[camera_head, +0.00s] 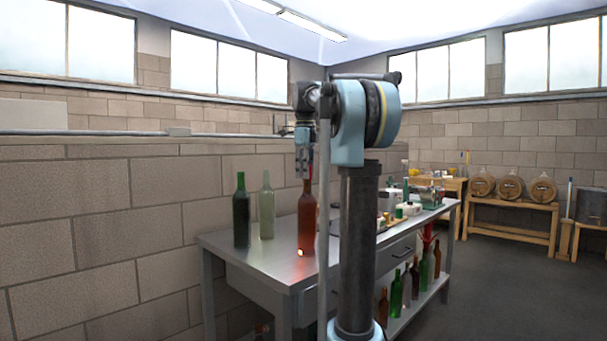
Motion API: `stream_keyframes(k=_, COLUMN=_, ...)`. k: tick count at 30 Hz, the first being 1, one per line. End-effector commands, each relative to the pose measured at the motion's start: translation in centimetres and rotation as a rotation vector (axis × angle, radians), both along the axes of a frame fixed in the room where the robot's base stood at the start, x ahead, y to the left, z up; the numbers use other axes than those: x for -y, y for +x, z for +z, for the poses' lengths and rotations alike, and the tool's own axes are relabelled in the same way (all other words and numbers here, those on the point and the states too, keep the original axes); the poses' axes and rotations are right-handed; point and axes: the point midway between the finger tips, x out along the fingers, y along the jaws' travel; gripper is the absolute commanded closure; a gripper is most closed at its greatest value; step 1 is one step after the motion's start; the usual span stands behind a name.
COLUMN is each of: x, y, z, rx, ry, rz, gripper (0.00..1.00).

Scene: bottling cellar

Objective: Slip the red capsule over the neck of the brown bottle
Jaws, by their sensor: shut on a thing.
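The brown bottle (306,224) stands upright on the steel table (265,262), near its front left part. My gripper (303,172) points down right over the bottle's neck. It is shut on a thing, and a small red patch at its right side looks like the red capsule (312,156). Most of the capsule is hidden by the fingers. The bottle's top meets the fingertips in this view, and I cannot tell whether the capsule is around the neck or just above it.
A dark green bottle (241,215) and a pale green bottle (266,208) stand left of the brown bottle. Small items and a green-edged tray stand farther back on the table. Several bottles stand on the lower shelf. Barrels (510,187) rest on a wooden stand at back right.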

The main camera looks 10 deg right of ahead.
Motion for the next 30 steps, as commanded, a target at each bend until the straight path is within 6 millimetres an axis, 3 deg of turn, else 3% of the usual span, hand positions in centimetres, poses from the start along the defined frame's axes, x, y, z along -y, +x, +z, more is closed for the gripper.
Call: stream_keyframes(k=30, x=0.0, y=0.0, z=-1.3, rx=0.000, ry=0.000, rz=0.000, gripper=0.76)
